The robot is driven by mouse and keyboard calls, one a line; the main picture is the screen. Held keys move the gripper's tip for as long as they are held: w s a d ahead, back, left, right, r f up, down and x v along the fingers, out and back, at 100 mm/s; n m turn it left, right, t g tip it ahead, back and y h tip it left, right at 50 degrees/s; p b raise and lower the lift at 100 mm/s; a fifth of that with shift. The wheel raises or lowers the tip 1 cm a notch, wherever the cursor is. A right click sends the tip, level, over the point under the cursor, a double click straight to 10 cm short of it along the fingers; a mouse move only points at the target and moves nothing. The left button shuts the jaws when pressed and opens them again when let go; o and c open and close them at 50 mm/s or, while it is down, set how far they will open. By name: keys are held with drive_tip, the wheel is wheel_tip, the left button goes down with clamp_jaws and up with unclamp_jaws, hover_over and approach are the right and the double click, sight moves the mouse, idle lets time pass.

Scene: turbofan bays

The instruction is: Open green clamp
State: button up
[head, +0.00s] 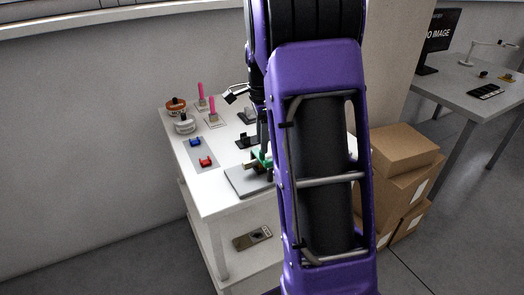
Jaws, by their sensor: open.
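The green clamp (261,160) sits on the white table, at the far end of a grey plate (243,182). Only a small part of it shows, because my purple arm hides its right side. My gripper (262,146) is a dark shape just left of the arm, close above or at the clamp. It is open. I cannot tell whether its fingers touch the clamp or go around it. A small tan piece lies beside the clamp, on its left.
The white table (211,204) holds a blue clip (195,142), a red clip (205,161), two pink upright pins (212,108) and round parts (184,125) at the back left. Cardboard boxes (398,150) stand right of my arm. A wall is behind the table.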

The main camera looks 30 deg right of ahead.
drive_tip(key=shift+f, duration=1.6)
clamp_jaws()
